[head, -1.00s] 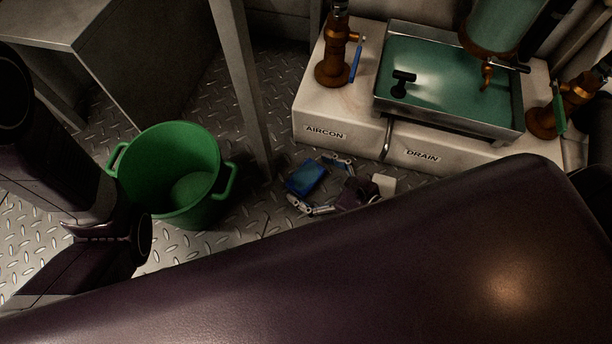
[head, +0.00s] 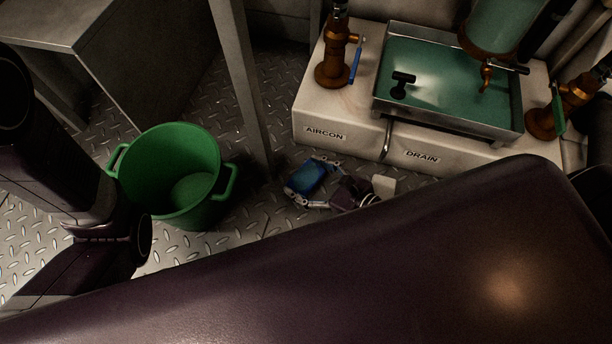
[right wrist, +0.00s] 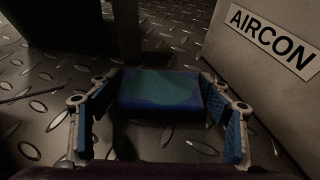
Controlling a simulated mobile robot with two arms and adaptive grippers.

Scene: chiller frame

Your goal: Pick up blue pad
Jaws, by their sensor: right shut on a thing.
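The blue pad (head: 306,178) is a small block with a blue-green top. It is near the floor in front of the white plinth. My right gripper (head: 309,181) is shut on it, with one finger at each side. In the right wrist view the pad (right wrist: 160,94) sits between the blue finger pads of the gripper (right wrist: 158,88), near the fingertips. A dark shadow lies below it, and I cannot tell whether it touches the floor. My left arm shows at the left of the head view, but its gripper is not visible.
A green bucket (head: 181,180) with handles stands open on the tread-plate floor, left of the pad. A grey post (head: 240,90) rises between them. The white plinth (head: 345,118), marked AIRCON and DRAIN, carries valves and a metal tray (head: 448,122). A grey table stands upper left.

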